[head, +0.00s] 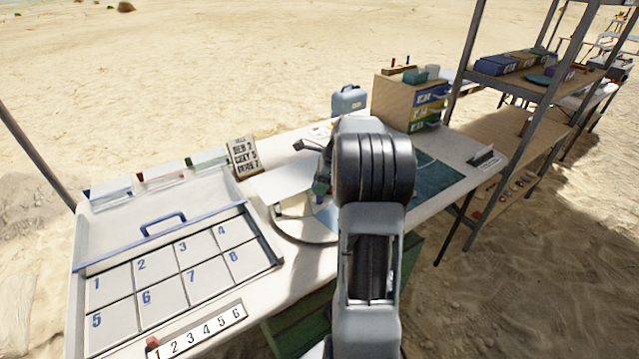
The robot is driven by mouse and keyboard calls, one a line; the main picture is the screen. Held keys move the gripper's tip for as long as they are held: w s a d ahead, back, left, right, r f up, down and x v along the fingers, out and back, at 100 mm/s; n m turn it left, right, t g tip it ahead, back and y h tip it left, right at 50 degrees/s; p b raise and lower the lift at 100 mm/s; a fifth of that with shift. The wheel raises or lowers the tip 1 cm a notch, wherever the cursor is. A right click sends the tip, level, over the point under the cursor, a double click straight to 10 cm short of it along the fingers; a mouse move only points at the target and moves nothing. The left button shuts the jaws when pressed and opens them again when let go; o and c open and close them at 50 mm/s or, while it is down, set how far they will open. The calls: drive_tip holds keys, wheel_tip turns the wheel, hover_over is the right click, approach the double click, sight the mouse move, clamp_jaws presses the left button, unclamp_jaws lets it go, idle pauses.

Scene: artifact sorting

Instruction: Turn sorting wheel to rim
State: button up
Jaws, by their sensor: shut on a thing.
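The sorting wheel (290,232) is a pale round turntable on the white bench, just left of my arm. Its left and front rim show, along with a flat white panel above it. A small dark green and blue piece (321,187) shows over the wheel beside my arm. My arm covers the wheel's right side.
A numbered tray (170,215) with a blue handle fills the bench's left. A numbered strip (198,333) lies in front. A lettered sign (243,157) stands behind the wheel. A drawer box (397,103) and a teal mat (440,180) are right, near a metal shelf (545,85).

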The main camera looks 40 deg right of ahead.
drive_tip(key=c, duration=0.4)
drive_tip(key=shift+o, duration=0.2)
drive_tip(key=shift+r+m+p, duration=0.35)
drive_tip(key=shift+m+p, duration=0.25)
drive_tip(key=shift+p, duration=0.5)
drive_tip(key=shift+f+m+h+p, duration=0.3)
drive_tip(key=shift+m+p, duration=0.1)
drive_tip(key=shift+t, duration=0.3)
drive_tip(key=o, duration=1.3)
drive_tip(key=shift+c, duration=0.2)
drive_tip(key=p+v, duration=0.2)
drive_tip(key=v, duration=1.1)
drive_tip(key=shift+r, duration=0.35)
drive_tip(key=shift+s+d, duration=0.1)
